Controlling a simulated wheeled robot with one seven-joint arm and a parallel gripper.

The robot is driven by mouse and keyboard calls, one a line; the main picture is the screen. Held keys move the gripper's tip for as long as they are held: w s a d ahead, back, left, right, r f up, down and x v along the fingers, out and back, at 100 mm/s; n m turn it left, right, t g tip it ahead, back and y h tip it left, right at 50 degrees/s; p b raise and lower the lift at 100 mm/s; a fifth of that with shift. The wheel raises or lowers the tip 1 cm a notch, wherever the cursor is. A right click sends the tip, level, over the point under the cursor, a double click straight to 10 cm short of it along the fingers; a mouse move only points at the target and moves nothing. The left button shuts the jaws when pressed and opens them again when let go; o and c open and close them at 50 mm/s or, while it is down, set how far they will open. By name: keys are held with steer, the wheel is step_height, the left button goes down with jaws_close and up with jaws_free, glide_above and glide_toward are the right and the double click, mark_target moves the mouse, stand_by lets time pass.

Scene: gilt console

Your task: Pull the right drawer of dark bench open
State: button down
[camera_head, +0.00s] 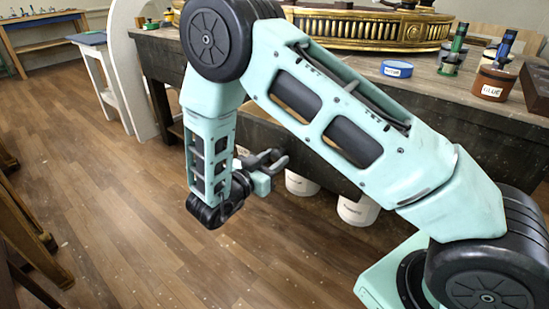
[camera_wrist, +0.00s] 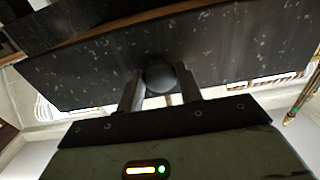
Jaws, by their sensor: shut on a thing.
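The dark bench (camera_head: 430,97) runs across the right half of the head view, with a worn wooden top and a dark front. The right drawer's front (camera_wrist: 90,75) is a black, white-speckled panel spanning the wrist view. A round black knob (camera_wrist: 161,75) sits at its middle. My gripper (camera_wrist: 160,88) is shut on this knob, one finger on each side. In the head view my gripper (camera_head: 274,163) is low before the bench front, partly beside my forearm. The knob is hard to make out there. My arm covers much of the bench front, and I cannot tell how far the drawer stands out.
White buckets (camera_head: 357,210) stand on the floor under the bench. A gilt oval piece (camera_head: 370,30), a blue tin (camera_head: 396,69) and a brown glue pot (camera_head: 492,83) are on the top. A white side table (camera_head: 100,65) stands left. The wooden floor (camera_head: 120,220) in front is clear.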

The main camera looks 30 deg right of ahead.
steer(key=c, duration=0.9)
jaws_free()
steer(key=shift+c, duration=0.2)
steer(key=p+v, duration=0.1)
steer(key=v, duration=1.6)
steer(key=shift+a, duration=0.2)
